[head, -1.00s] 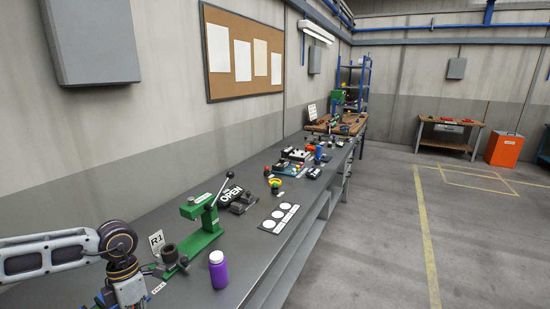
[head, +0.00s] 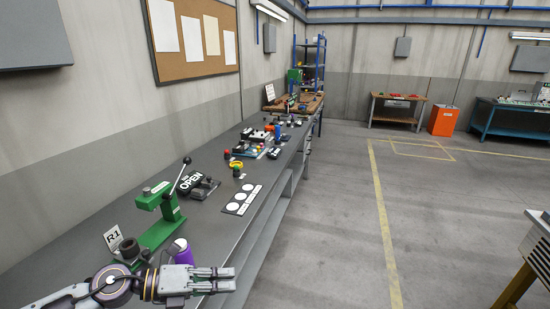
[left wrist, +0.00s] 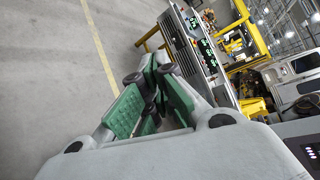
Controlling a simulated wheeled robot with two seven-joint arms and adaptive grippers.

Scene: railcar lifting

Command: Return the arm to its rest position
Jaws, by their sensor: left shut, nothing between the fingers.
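My left gripper (head: 228,279) shows low in the head view, in front of the grey workbench (head: 112,213), with its fingers pointing right. Its fingers are together with nothing between them. My left arm comes in from the lower left corner and is bent at the joint. In the left wrist view the green-padded fingers (left wrist: 153,82) meet near the middle, with bare floor and yellow machinery beyond. A purple bottle (head: 184,253) on the bench is partly hidden behind the gripper. My right gripper is not in view.
A green lever press (head: 163,228) stands on the bench just beyond my arm, beside an R1 sign (head: 114,237). An OPEN sign (head: 190,180) and a plate with three white circles (head: 242,199) lie farther along.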

